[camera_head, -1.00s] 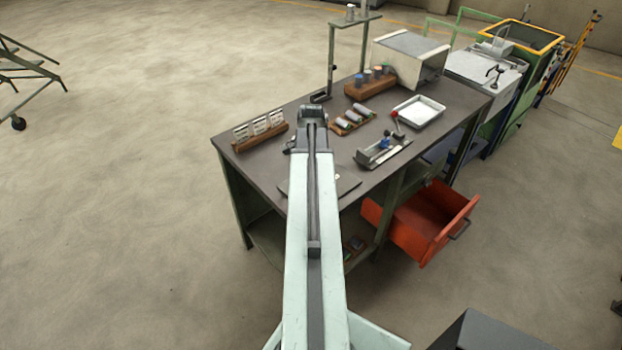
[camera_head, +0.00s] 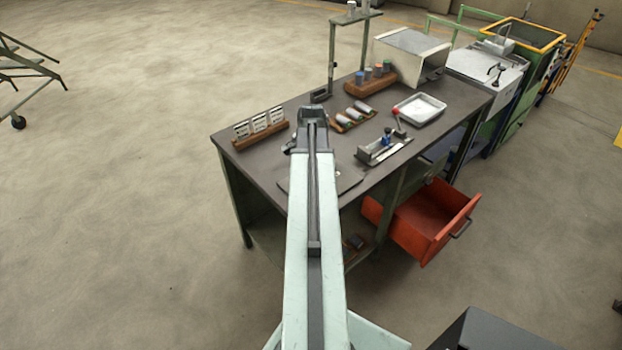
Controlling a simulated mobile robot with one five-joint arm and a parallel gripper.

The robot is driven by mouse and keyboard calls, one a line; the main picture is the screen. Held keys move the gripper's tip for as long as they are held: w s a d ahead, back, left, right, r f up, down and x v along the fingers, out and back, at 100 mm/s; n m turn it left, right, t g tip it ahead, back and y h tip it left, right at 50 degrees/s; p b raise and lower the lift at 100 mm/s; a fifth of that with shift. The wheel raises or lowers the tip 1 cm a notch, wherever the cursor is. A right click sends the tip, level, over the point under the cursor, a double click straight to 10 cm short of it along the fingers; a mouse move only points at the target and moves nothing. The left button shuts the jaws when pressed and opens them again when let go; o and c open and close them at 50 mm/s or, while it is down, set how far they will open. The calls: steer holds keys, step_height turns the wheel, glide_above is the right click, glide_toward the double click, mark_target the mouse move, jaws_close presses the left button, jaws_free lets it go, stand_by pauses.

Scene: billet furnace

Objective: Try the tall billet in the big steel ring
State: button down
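My gripper (camera_head: 313,113) is at the far end of my arm, over the middle of the bench. Its fingers are too small and hidden to show whether they are open or shut, or hold anything. Several short upright cylinders with coloured tops, such as a blue one (camera_head: 359,78), stand in a wooden rack (camera_head: 372,86) at the back. Several cylinders lie in a lower wooden rack (camera_head: 346,125) right of my gripper. I cannot tell which cylinder is the tall billet. I cannot make out the big steel ring; my arm hides part of the bench.
A white tray (camera_head: 419,108) and a clamp-like fixture (camera_head: 384,148) are on the bench's right side. A rack of white cards (camera_head: 260,131) stands on the left. A red drawer (camera_head: 424,222) juts out in front. A raised shelf (camera_head: 356,17) stands at the back.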

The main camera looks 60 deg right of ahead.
steer(key=shift+f+b, duration=0.35)
steer(key=shift+f, duration=0.05)
stand_by(0.6)
steer(key=c, duration=0.9)
jaws_free()
steer(key=shift+o, duration=0.2)
steer(key=shift+r, duration=0.1)
step_height(320, 180, up, 8)
steer(key=p, duration=0.8)
steer(key=shift+f, duration=0.2)
